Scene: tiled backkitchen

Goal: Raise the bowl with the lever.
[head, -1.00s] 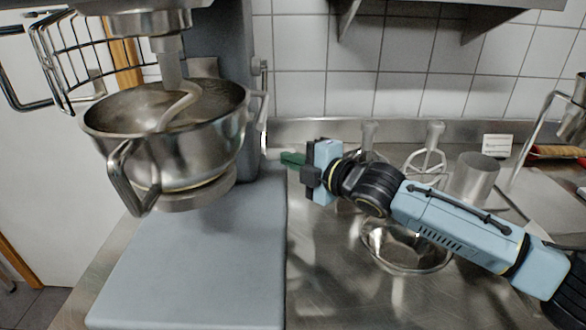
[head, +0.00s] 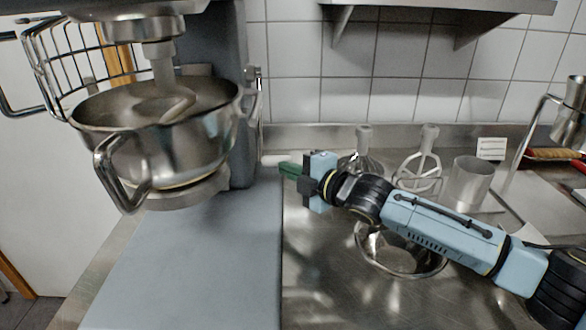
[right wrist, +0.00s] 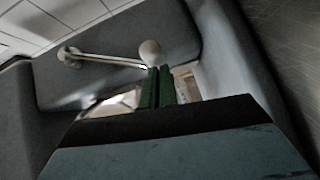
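The steel bowl (head: 165,140) sits in its holder under the mixer head, upright, with the hook inside, well above the mixer's base plate (head: 200,260). The lever (head: 259,110) is a thin metal rod on the right side of the mixer column. In the right wrist view the lever rod (right wrist: 105,58) runs from a round pivot to a pale ball knob (right wrist: 150,52). My right gripper (head: 290,170) is beside the column, its green fingers (right wrist: 160,87) together just below the knob. Whether they touch it is unclear. My left gripper is not in view.
Below my right arm lies an empty steel bowl (head: 400,250) on the steel counter (head: 320,290). A whisk (head: 362,150), a flat beater (head: 420,165) and a steel cup (head: 472,180) stand behind it. A wall shelf (head: 440,6) hangs above.

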